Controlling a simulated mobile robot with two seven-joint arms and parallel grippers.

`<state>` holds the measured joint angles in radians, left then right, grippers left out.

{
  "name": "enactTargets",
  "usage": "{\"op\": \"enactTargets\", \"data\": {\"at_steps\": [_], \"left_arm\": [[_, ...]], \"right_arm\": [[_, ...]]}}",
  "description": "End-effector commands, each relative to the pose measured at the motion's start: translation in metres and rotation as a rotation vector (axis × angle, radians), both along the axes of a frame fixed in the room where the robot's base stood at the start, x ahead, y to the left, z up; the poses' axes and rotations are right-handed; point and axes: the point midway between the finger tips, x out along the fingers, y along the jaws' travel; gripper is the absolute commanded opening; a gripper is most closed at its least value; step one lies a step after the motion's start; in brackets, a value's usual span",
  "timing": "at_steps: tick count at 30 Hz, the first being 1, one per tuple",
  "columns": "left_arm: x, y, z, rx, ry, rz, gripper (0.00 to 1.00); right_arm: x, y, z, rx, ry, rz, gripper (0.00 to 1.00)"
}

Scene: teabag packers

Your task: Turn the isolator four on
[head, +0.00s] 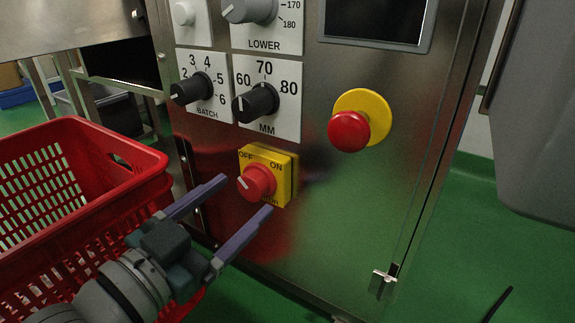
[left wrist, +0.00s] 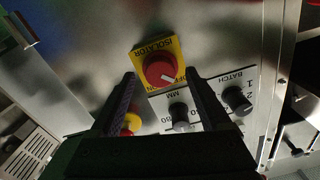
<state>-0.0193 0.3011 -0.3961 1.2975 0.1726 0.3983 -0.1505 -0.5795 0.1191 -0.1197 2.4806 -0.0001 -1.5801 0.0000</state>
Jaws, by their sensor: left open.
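The isolator is a red rotary knob (head: 257,182) on a yellow plate (head: 285,163) marked OFF and ON, low on the steel cabinet front. Its white mark points up-left, to the OFF side. In the left wrist view the knob (left wrist: 158,68) appears upside down, with ISOLATOR lettered on the plate (left wrist: 140,50); no number four is readable. My left gripper (head: 245,196) is open and empty, its fingers reaching toward the knob from the lower left. In the left wrist view the fingertips (left wrist: 162,78) lie either side of the knob; contact cannot be told. My right gripper is not in view.
A red mushroom button (head: 349,131) on a yellow disc is right of the isolator. Black MM (head: 256,103) and BATCH (head: 191,88) knobs are above. A red crate (head: 110,175) stands close on the left, beside my left arm.

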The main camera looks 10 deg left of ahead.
Motion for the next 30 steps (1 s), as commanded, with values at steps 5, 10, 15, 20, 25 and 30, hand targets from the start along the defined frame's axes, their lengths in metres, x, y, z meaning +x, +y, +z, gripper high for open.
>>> {"op": "enactTargets", "data": {"at_steps": [5,10,15,20,25,30], "left_arm": [[0.019,-0.006,-0.002,0.001,-0.001,0.001,0.81],[0.023,-0.008,0.0,0.0,0.001,0.0,0.81],[0.022,-0.008,0.0,0.0,0.001,0.0,0.8],[0.022,-0.008,0.0,0.0,0.001,0.0,0.62],[0.022,-0.008,0.0,0.0,0.001,0.0,0.42],[0.022,-0.008,0.0,0.0,0.001,0.0,0.23]], "right_arm": [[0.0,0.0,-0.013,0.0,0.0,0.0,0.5],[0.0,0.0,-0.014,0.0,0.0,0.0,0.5],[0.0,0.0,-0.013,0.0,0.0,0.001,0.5],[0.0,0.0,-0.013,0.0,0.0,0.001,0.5],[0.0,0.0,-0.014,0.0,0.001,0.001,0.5],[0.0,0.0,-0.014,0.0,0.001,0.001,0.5]]}}
